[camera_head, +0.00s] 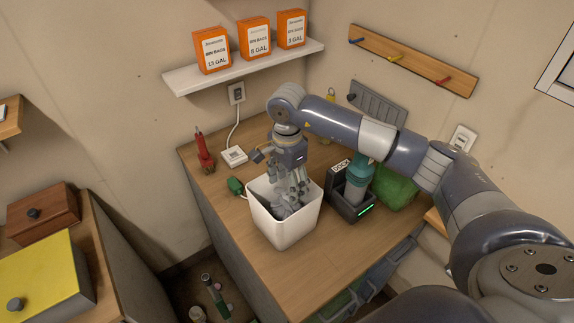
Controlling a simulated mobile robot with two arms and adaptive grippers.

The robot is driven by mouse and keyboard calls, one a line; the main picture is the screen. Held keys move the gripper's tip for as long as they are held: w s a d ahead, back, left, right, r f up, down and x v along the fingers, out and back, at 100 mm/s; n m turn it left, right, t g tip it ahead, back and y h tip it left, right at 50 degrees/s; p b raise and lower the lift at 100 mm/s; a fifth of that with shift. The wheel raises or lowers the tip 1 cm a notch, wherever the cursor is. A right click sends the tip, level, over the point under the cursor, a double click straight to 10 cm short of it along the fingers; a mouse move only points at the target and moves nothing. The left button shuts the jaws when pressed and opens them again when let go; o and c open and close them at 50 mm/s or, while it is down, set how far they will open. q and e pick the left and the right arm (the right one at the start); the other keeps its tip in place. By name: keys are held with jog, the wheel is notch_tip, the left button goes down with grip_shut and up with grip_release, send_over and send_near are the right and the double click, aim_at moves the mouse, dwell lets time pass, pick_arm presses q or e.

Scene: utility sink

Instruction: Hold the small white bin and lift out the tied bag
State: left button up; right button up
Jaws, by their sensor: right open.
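The small white bin (284,232) stands upright on the wooden counter. A grey bag (283,211) shows inside it, below the rim; its tie is hard to make out behind the fingers. My right gripper (287,197) points down into the bin's opening, its fingers open just over the bag. I cannot tell whether the fingers touch the bag. My left gripper is not in view.
A dark charger dock with a teal tool (358,179) stands close to the bin's right, with a green bag (395,190) beyond. The counter (325,255) is clear at front right.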

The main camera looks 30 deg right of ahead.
aim_at(287, 194)
jog(key=shift+f+p, duration=0.65)
jog(key=shift+f, duration=1.7)
grip_shut()
grip_release()
